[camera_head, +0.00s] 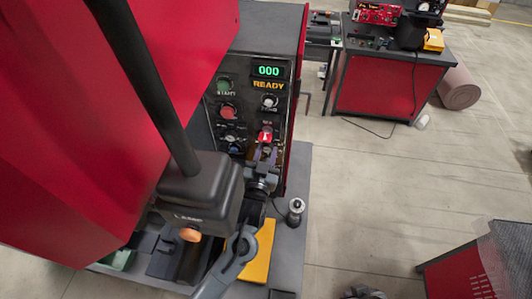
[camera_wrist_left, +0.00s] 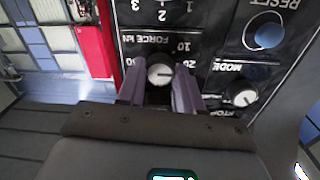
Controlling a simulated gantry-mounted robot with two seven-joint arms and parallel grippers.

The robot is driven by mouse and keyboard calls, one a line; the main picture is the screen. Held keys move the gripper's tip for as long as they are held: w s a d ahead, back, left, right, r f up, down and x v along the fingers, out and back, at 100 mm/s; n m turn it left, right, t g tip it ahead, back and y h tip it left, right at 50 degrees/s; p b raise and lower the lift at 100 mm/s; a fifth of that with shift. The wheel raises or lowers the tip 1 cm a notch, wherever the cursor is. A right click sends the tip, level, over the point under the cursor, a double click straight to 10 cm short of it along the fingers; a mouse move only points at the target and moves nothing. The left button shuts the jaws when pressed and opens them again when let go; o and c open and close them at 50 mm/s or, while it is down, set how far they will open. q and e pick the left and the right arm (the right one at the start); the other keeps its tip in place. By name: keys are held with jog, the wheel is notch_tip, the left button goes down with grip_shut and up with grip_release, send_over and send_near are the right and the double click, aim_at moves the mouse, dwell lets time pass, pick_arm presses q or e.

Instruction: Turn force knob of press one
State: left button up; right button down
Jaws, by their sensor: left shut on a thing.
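The press control panel (camera_head: 285,130) faces the aisle, with a green 000 display and READY lettering. My left gripper (camera_head: 265,153) reaches up to its lower right part. In the left wrist view, the force knob (camera_wrist_left: 160,70) is a round grey-white dial under the FORCE kN label. The two purple-grey fingers of my left gripper (camera_wrist_left: 160,92) stand on either side of this knob and are shut on it. In the head view the gripper covers part of the panel there. My right gripper is not in view.
A blue reset button (camera_wrist_left: 268,35) and a mode knob (camera_wrist_left: 240,93) sit beside the force knob. The large red press housing (camera_head: 90,130) fills the left of the head view.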

pick_arm(q)
jog(key=shift+r+m+p, duration=0.15)
jog(key=shift+m+p, duration=0.55)
jog(key=shift+p, duration=0.1)
jog(key=shift+m+p, duration=0.9)
jog(key=shift+m, duration=0.3)
jog(key=m+p, duration=0.2)
jog(key=m, duration=0.1)
jog(key=shift+m, duration=0.3)
jog(key=shift+m+p, duration=0.45)
jog(key=shift+m, duration=0.15)
jog(key=o, duration=1)
jog(key=shift+o, duration=0.2)
